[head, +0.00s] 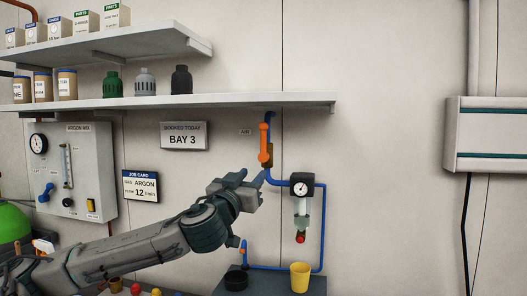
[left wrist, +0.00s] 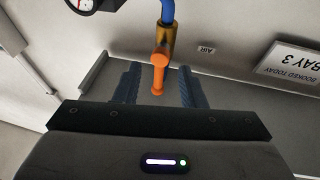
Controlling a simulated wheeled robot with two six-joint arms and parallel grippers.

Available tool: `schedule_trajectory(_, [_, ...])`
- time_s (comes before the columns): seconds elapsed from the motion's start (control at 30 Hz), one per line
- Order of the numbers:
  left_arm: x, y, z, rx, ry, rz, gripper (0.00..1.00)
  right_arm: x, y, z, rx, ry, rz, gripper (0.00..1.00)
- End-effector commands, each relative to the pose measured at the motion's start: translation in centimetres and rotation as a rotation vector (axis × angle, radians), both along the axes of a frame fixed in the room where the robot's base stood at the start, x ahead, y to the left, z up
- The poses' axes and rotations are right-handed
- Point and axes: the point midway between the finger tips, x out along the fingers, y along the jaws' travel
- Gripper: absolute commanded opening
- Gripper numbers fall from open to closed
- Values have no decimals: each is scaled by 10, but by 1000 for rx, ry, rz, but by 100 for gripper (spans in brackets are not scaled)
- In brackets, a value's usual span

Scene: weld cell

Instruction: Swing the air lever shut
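The air lever (head: 263,142) is orange and lies along the blue pipe, upright, under the long shelf in the head view. Its brass valve body (head: 268,158) shows beside its lower part. In the left wrist view the lever (left wrist: 158,72) hangs from the brass body (left wrist: 166,40), its end between my finger pads in the picture. My left gripper (head: 252,177) is just below and left of the lever in the head view. It is open and empty, its two fingers (left wrist: 158,88) apart. I cannot tell if either touches the lever. My right gripper is out of view.
A gauge and regulator (head: 301,187) hang on the blue pipe right of my gripper. A yellow cup (head: 299,277) and a black dish (head: 236,280) stand on the bench below. The long shelf (head: 230,101) runs above. An argon panel (head: 92,170) is at left.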

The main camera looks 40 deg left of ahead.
Motion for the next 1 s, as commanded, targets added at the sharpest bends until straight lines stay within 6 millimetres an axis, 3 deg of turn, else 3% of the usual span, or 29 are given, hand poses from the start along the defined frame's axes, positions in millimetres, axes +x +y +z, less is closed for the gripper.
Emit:
schedule_trajectory(0.03, [-6, 0, 22, 11, -37, -5, 37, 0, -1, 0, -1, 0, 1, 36])
schedule_trajectory(0.1, [-12, -2, 41, 14, -70, -16, 37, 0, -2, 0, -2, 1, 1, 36])
schedule_trajectory(0.2, [-17, -2, 56, 15, -96, -25, 37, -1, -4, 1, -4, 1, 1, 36])
schedule_trajectory(0.47, [-9, 1, 68, 9, -102, -30, 37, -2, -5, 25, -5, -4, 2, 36])
schedule_trajectory(0.8, [13, 8, 77, 7, -102, -27, 37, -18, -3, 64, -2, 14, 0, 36])
schedule_trajectory(1.0, [28, 12, 83, 7, -102, -27, 37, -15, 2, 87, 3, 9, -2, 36])
